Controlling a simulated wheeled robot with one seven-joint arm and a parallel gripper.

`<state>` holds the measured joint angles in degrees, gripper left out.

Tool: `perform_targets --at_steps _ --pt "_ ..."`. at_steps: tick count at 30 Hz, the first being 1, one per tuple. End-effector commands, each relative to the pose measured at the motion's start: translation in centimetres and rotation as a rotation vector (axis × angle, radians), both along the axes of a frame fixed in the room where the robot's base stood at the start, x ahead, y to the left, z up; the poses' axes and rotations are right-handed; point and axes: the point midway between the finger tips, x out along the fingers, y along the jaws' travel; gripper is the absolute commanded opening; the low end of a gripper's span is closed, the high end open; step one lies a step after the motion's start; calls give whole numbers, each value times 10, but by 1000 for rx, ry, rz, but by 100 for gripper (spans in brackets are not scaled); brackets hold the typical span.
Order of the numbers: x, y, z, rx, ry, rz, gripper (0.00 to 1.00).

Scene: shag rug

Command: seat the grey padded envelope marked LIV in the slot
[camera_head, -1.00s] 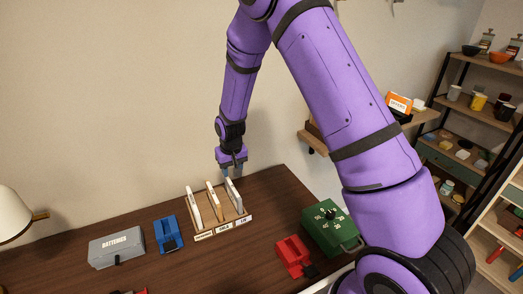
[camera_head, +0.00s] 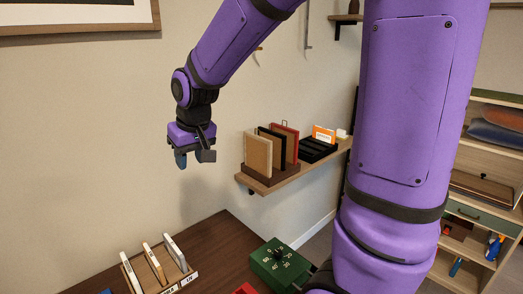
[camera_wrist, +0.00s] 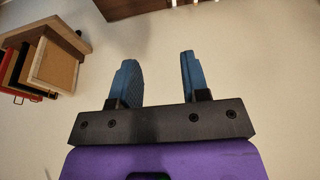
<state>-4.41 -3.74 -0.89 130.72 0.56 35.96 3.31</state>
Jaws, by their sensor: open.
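A wooden rack (camera_head: 183,279) with labelled slots stands on the desk at the lower left of the head view. Three thin pieces stand upright in it: a white one (camera_head: 130,273) at left, a tan one (camera_head: 153,264) in the middle and a pale grey one (camera_head: 175,253) at right. The right one stands behind a label that looks like LIV; its own marking is too small to read, so I cannot confirm it is the envelope. My gripper (camera_head: 195,159) is open and empty, high above the desk, up and right of the rack. Its blue fingers (camera_wrist: 158,78) are apart with only wall between them.
A wall shelf (camera_head: 285,176) right of my gripper holds a brown holder with upright panels (camera_head: 258,155) and a black rack (camera_head: 318,150). Bare wall lies left of my gripper.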

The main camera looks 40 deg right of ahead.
Motion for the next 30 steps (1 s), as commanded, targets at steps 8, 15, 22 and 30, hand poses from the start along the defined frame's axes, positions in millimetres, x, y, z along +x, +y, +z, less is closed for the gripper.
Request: perform_targets --at_steps 8,15,22,30 --pt "-81 -13 55 -3 -68 -2 42" --pt "-152 -21 78 -12 -121 -2 42" --pt "-203 -24 84 -20 -156 -4 42" --pt "-219 -25 83 -23 -165 -4 42"
